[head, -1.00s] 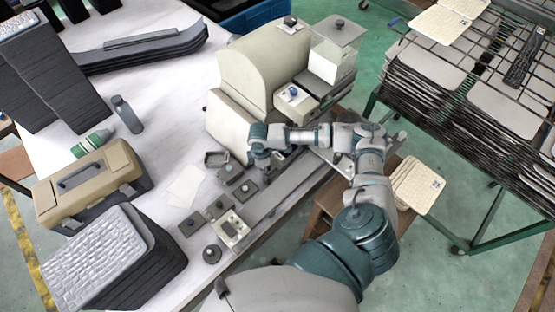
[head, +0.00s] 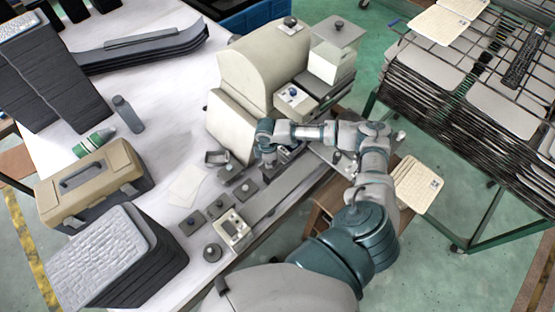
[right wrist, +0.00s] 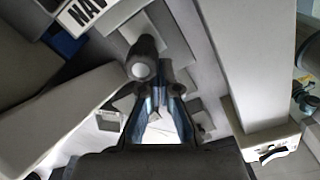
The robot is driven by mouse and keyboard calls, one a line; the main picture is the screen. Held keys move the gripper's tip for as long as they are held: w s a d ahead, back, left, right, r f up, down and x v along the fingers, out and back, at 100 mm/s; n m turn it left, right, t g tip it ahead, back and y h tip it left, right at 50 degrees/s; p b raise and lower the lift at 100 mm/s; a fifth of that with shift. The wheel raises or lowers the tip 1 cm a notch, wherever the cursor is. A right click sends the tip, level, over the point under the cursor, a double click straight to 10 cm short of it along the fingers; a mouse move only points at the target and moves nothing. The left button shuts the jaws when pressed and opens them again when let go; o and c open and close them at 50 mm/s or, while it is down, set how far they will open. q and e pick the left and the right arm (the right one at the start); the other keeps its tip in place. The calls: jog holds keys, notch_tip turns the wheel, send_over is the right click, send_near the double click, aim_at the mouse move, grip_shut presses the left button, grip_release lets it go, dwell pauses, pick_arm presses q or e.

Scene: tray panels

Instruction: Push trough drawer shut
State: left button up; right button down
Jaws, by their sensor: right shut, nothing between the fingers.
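A cream machine with a rounded hood (head: 262,62) stands on the white table. My right gripper (head: 270,168) is at its near side, above a long grey rail, mostly hidden by my own wrist. In the right wrist view the gripper (right wrist: 161,88) is shut and empty, its fingertips close to a dark knob (right wrist: 142,62) with a pale round face. I cannot tell whether they touch it. The trough drawer cannot be told apart clearly from the grey panels here, nor how far open it stands. My left gripper is not in view.
Small dark blocks with knobs and a cream control box (head: 234,232) line the table's near edge. A tan toolbox (head: 60,205) and stacked dark trays (head: 160,275) stand at left. A rack of panels (head: 455,105) stands at right.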

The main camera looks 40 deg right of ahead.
jog(key=shift+w+d+p, duration=0.15)
jog(key=shift+d+p, duration=0.45)
jog(key=shift+d, duration=1.5)
jog(key=shift+a, duration=0.15)
jog(key=shift+a+r+p, duration=0.1)
jog(key=shift+a+p, duration=0.4)
jog(key=shift+p, duration=0.3)
notch_tip(320, 180, up, 3)
jog(key=p, duration=0.3)
jog(key=shift+r+p, duration=0.7)
jog(key=shift+r, duration=1.2)
